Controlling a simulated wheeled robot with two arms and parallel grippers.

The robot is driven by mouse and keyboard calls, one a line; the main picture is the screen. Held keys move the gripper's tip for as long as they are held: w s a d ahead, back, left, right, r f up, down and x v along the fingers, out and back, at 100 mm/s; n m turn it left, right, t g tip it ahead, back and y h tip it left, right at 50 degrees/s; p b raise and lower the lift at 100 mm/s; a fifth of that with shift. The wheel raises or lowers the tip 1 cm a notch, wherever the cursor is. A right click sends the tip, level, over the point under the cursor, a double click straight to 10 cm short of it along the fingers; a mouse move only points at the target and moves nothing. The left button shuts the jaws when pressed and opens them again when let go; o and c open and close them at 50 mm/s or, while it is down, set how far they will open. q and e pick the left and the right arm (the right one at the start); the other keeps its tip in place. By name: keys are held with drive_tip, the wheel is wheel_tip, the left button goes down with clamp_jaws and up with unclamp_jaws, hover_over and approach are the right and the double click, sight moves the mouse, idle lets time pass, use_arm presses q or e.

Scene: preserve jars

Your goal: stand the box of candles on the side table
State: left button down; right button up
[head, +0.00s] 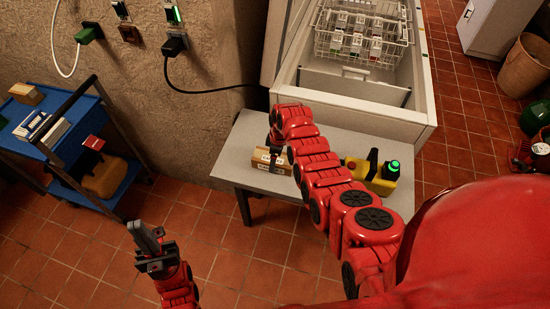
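A brown cardboard box with pale labels (262,157), which looks like the box of candles, is at the left part of the grey side table (228,165). My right arm reaches over the table from the right, and its gripper (275,152) points down at the box. Its dark fingers overlap the box; the arm's end hides part of them, so I cannot tell whether they grip it. My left gripper (148,236) is over the tiled floor at the lower left, apart from everything, and looks slightly open and empty.
A yellow container with a black handle (382,184) and a green-topped item (392,169) stand at the table's right. A chest freezer (350,112) with a wire basket (362,40) is behind. A blue trolley (60,150) holding several items is at the left.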

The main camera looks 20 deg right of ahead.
drive_tip(key=o, duration=1.5)
